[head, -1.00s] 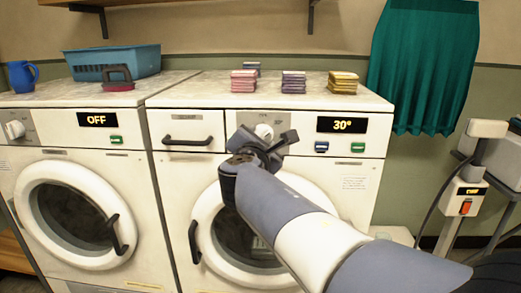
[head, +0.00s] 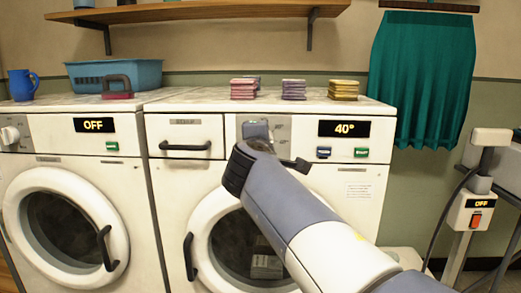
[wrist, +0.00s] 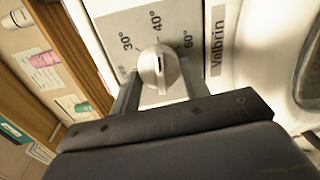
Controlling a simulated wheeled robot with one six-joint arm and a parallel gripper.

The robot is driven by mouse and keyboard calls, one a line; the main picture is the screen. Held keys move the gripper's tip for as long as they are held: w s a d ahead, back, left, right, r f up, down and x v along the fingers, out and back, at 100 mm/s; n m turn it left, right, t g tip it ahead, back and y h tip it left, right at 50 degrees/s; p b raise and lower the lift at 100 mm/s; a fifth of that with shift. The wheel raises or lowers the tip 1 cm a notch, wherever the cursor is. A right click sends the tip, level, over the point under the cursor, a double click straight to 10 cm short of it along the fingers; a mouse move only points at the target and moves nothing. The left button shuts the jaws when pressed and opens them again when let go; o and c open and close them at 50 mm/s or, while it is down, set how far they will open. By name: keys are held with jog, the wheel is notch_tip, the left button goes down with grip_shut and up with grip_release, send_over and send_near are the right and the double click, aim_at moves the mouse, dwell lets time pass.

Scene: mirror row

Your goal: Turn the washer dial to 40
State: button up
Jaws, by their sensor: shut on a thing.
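The right-hand washer (head: 185,130) has a lit display (head: 344,129) that reads 40°. Its round silver dial (wrist: 158,68) shows in the wrist view, with its pointer line toward the 40° mark, between the 30° and 60° marks. My gripper (wrist: 161,86) has one finger on each side of the dial and is shut on it. In the head view my gripper (head: 262,140) is at the control panel and hides the dial.
Blue and green buttons (head: 342,153) sit under the display, right of my gripper. The left washer (head: 70,138) reads OFF. Folded cloth stacks (head: 293,89) and a blue basket (head: 140,72) stand on top. A wooden shelf (head: 200,11) hangs above.

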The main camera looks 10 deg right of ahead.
jog(key=shift+m, duration=0.4)
jog(key=o, duration=1)
jog(key=shift+p+v, duration=0.55)
jog(key=shift+v, duration=4.85)
jog(key=b+x, duration=0.1)
jog(key=x, duration=1)
